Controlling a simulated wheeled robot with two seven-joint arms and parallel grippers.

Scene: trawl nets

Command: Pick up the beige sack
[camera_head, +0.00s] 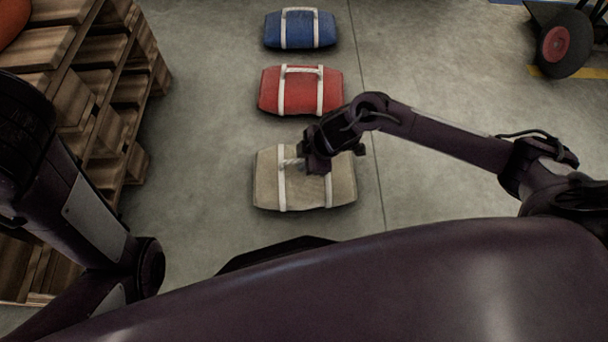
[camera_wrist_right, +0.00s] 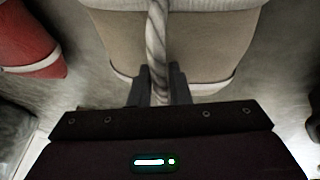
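The beige sack (camera_head: 318,194) lies flat in the middle of the head view, with white straps and a twisted rope handle (camera_head: 290,162). My right gripper (camera_head: 318,160) is over the sack and hides part of it and of the handle. In the right wrist view the rope handle (camera_wrist_right: 157,45) runs between the two fingers of my right gripper (camera_wrist_right: 160,85), which close against it on both sides. The beige sack's body (camera_wrist_right: 205,45) shows behind them. My left arm is at the left of the head view; its gripper is not visible.
A red sack (camera_head: 330,92) and a blue sack (camera_head: 325,30) lie in a row beyond the beige one. Wooden pallets (camera_head: 115,75) stand at the left. A cart wheel (camera_head: 565,44) is at the upper right. The floor right of the sacks is clear.

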